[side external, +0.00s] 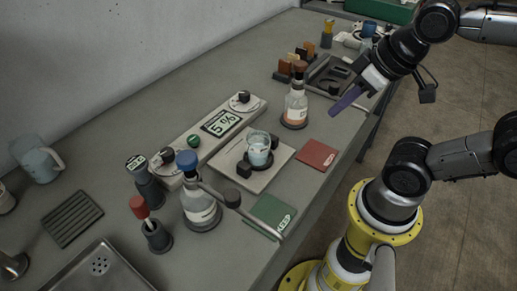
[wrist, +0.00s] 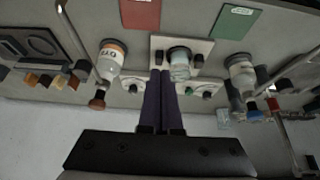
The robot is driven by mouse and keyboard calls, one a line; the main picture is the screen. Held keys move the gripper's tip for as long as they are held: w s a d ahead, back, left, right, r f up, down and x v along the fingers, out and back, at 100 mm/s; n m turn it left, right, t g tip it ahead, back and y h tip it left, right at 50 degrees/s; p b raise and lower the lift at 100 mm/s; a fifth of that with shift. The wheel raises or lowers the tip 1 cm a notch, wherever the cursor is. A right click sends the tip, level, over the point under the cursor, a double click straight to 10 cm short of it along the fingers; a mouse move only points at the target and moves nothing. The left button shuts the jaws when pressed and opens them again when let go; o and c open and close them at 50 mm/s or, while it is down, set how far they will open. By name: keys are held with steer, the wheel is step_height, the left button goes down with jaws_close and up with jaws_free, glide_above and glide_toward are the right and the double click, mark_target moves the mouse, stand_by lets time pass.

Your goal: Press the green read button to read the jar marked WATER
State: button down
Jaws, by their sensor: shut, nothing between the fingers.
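The green button (side external: 193,141) sits on a long pale panel (side external: 182,157), beside a display (side external: 221,123) that reads "5 %". It also shows small in the wrist view (wrist: 207,95). A clear jar (side external: 258,150) with pale blue liquid stands on a pale square plate (side external: 262,180) in front of the panel; the wrist view shows it too (wrist: 180,66). I cannot read a WATER mark on any vessel. My gripper (side external: 334,112), with purple fingers, is shut and empty, raised to the right of the orange-labelled bottle. In the wrist view its fingers (wrist: 160,76) partly cover the panel.
An orange-labelled bottle (side external: 295,108) stands behind the plate, and a blue-stoppered flask (side external: 199,207) stands at the front left. A red mat (side external: 316,154) and a green mat (side external: 272,214) lie near the bench edge. A dark tray (side external: 328,78) is at the back.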

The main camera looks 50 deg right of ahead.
stand_by(0.4)
steer(key=w+a+r+m+t+y, duration=0.15)
steer(key=w+a+r+t, duration=0.25)
steer(key=w+r, duration=0.45)
steer(key=w+a+r+m+t+y, duration=0.1)
steer(key=w+a+r+t+y, duration=0.25)
steer(key=w, duration=0.85)
steer(key=m+g+h, duration=0.4)
steer(key=m, duration=0.1)
glide_above(196, 140)
step_height(196, 140, down, 14)
steer(key=f, duration=0.1)
steer(key=shift+r, duration=0.25)
steer(key=shift+f, duration=0.1)
steer(key=shift+f, duration=4.25)
